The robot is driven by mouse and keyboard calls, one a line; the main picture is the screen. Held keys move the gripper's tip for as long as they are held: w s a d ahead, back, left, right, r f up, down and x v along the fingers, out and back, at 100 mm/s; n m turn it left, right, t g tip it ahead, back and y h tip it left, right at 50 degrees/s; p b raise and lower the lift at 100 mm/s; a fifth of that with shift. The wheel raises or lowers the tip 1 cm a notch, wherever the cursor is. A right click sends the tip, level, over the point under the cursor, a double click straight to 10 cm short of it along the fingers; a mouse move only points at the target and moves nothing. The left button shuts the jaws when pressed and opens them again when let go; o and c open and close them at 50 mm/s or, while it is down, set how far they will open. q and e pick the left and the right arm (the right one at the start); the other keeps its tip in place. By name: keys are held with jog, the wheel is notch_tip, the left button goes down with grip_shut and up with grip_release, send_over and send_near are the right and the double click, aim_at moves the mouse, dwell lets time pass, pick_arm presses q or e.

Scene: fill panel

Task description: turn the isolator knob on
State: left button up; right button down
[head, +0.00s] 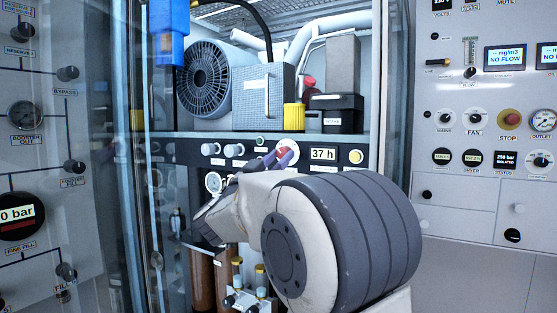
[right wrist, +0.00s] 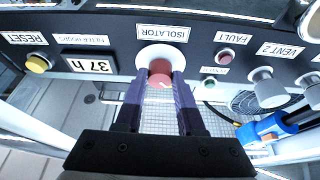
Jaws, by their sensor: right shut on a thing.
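The isolator knob (right wrist: 160,70) is red and sits on a round white plate under the label "ISOLATOR", which shows upside down in the right wrist view. My right gripper (right wrist: 161,78) has its two purple fingers on either side of the knob and is shut on it. In the head view the knob (head: 283,152) is partly hidden by the fingertips of my right gripper (head: 286,157). I cannot make out the exact angle of the knob. My left gripper is not in view.
Right of the knob are an hours display (head: 322,154) reading 37 h and a yellow reset button (head: 356,156). To its left are a small green light (head: 260,141) and grey vent knobs (head: 233,150). A blue fitting (head: 168,20) hangs at the upper left.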

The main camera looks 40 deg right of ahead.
jog(key=m+g+b, duration=0.1)
jog(key=m, duration=0.1)
jog(key=m+g+b, duration=0.1)
jog(key=m, duration=0.2)
jog(key=shift+w+f+g, duration=0.15)
jog(key=shift+g, duration=0.15)
jog(key=m+g, duration=0.1)
jog(key=m, duration=0.2)
jog(key=m+g+b, duration=0.1)
jog(key=m+g, duration=0.1)
jog(key=m, duration=0.1)
jog(key=shift+w+a, duration=0.1)
jog(key=m, duration=0.2)
jog(key=m+g, duration=0.1)
jog(key=m, duration=0.1)
jog(key=m+g+y, duration=0.1)
jog(key=shift+w+r+m+b, duration=0.1)
jog(key=shift+r+m+b, duration=0.2)
jog(key=shift+r+m, duration=0.1)
jog(key=m+y, duration=0.1)
jog(key=m, duration=0.1)
jog(key=m+y, duration=0.1)
jog(key=m, duration=0.2)
jog(key=shift+r+g, duration=0.1)
jog(key=shift+g, duration=0.3)
jog(key=c, duration=0.5)
grip_release()
jog(key=shift+p, duration=0.3)
jog(key=shift+a, duration=0.1)
